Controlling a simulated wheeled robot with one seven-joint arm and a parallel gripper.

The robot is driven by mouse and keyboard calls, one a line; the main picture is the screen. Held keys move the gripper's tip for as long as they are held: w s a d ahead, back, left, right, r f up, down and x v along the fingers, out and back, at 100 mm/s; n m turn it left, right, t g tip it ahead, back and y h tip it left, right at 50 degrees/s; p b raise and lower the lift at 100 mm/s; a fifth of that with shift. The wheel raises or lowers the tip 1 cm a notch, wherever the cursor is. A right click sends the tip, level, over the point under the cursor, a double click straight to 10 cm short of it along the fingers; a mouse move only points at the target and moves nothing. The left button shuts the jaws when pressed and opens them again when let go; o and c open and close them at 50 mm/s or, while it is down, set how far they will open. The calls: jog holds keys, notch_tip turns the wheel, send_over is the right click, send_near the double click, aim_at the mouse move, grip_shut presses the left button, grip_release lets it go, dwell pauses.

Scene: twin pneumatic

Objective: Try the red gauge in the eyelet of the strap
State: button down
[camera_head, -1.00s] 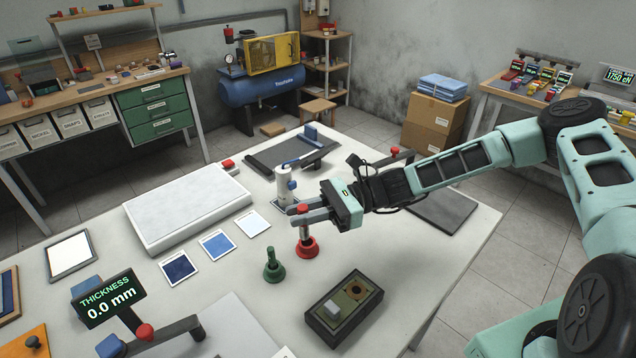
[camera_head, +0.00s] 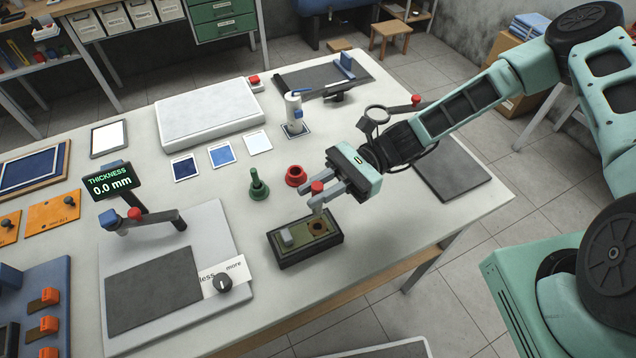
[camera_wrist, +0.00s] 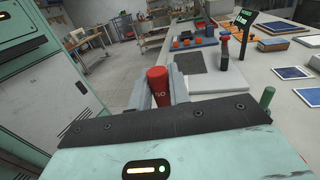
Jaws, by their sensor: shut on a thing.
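My gripper (camera_head: 320,194) is shut on the red gauge (camera_head: 318,187), which has a red cap and a pale shaft pointing down. In the wrist view the red gauge (camera_wrist: 158,88) sits upright between the fingers. The gauge is held above the dark block (camera_head: 290,258) that carries the strap (camera_head: 303,233). The strap's dark eyelet (camera_head: 319,228) lies just below the gauge; I cannot tell whether the tip touches it. The red stand (camera_head: 296,176) is empty, behind and left of my gripper. The green gauge (camera_head: 258,184) stands in its green holder.
The thickness display (camera_head: 110,184) and a lever press (camera_head: 150,220) stand to the left. A white slab (camera_head: 210,113) and blue swatches (camera_head: 222,154) lie further back. A dark mat (camera_head: 452,180) is at the right. The table's front edge runs close past the block.

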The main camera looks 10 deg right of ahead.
aim_at(318, 210)
jog(key=shift+f+b, duration=1.85)
jog(key=shift+f, duration=0.5)
jog(key=shift+f+b, duration=0.3)
jog(key=shift+f, duration=0.4)
jog(key=shift+f, duration=0.4)
dwell(1.3)
jog(key=shift+r, duration=0.15)
jog(key=shift+r+p, duration=3.05)
jog(key=shift+r, duration=0.4)
jog(key=shift+w+f, duration=0.1)
